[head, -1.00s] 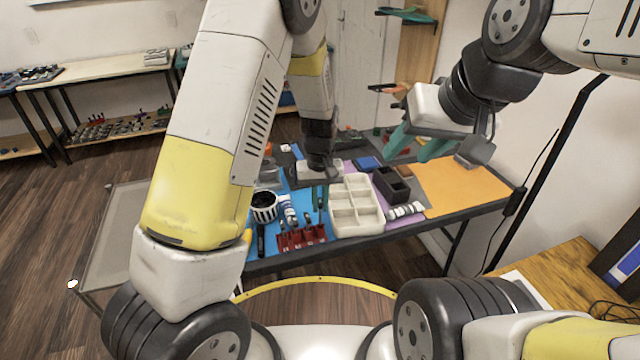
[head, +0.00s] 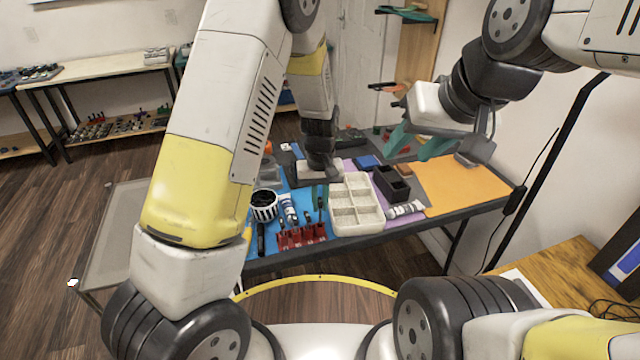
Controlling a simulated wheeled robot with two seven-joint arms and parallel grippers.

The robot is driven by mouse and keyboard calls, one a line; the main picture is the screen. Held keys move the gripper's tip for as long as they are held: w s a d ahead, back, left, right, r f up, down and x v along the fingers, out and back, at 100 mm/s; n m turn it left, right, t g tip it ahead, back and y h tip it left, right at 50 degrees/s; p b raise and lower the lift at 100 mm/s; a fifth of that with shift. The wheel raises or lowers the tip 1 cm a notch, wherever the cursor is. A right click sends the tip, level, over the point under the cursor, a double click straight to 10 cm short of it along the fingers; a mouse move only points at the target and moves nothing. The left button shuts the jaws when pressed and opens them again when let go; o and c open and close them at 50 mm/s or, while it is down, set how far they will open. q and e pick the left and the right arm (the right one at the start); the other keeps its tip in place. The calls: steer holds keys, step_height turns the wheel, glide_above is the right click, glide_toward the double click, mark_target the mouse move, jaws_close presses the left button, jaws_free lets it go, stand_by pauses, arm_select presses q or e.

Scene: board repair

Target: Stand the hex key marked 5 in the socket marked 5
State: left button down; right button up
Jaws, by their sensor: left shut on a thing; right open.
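The red socket block (head: 302,237) stands near the front edge of the table, with small pale marks on its front that are too small to read. Dark upright keys show in and behind it. My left gripper (head: 319,194) points down just above and behind the right end of the block. Its teal fingers are shut on a thin dark hex key, mostly hidden and with no readable mark. I cannot tell whether the key's lower end touches a socket.
A white compartment tray (head: 372,220) stands just right of the block, with a black box (head: 392,186) beyond it. A striped cup (head: 264,207) and a tube (head: 288,208) stand left of my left gripper. The orange mat (head: 465,188) is mostly clear.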

mark_target(320, 223)
arm_select(q)
steer(key=shift+f, duration=0.3)
steer(key=shift+f, duration=0.3)
steer(key=shift+f, duration=0.25)
stand_by(0.5)
steer(key=shift+f, duration=0.5)
steer(key=shift+f, duration=0.55)
stand_by(0.4)
steer(key=c, duration=1.4)
jaws_free()
steer(key=shift+o, duration=1)
steer(key=shift+r, duration=0.1)
